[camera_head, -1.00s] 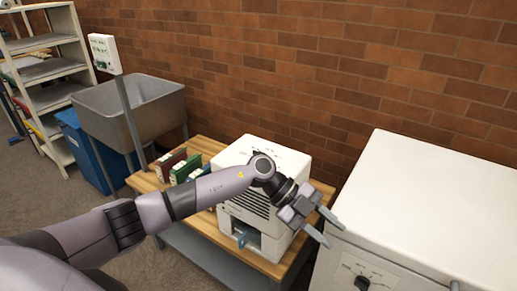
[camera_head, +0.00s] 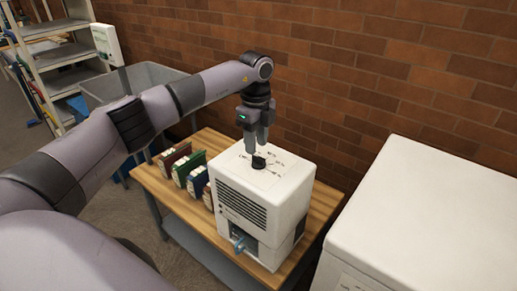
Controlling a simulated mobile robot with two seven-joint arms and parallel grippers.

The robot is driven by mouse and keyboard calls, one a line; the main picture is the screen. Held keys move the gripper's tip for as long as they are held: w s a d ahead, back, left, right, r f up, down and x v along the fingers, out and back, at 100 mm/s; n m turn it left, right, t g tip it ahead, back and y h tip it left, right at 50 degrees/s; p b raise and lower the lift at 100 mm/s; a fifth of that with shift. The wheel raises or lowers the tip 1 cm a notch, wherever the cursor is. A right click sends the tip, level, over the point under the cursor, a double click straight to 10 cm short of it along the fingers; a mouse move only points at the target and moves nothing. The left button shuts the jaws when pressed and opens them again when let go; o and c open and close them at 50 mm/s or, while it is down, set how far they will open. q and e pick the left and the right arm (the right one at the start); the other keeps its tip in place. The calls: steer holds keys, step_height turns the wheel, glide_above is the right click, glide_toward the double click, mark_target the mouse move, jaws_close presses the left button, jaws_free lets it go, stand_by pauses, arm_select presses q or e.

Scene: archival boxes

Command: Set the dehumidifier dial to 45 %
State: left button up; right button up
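The dehumidifier (camera_head: 262,195) is a white box with a dark front grille, standing on a wooden-topped table. Its dial (camera_head: 259,162) is a small dark knob on the top face, with printed markings around it that are too small to read. My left gripper (camera_head: 257,147) points straight down just above the dial. Its two fingers look apart, with nothing between them. The fingertips seem to end slightly above the knob; I cannot tell whether they touch it. My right gripper is out of view.
Several coloured binders (camera_head: 187,168) stand on the table (camera_head: 160,187) left of the dehumidifier. A large white cabinet (camera_head: 430,215) stands at the right. A grey sink (camera_head: 140,78) and a shelf rack (camera_head: 60,55) are at the left, a brick wall (camera_head: 400,65) behind.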

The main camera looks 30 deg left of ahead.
mark_target(257, 156)
arm_select(q)
steer(key=shift+d+f, duration=0.1)
steer(key=shift+f, duration=1.9)
jaws_close()
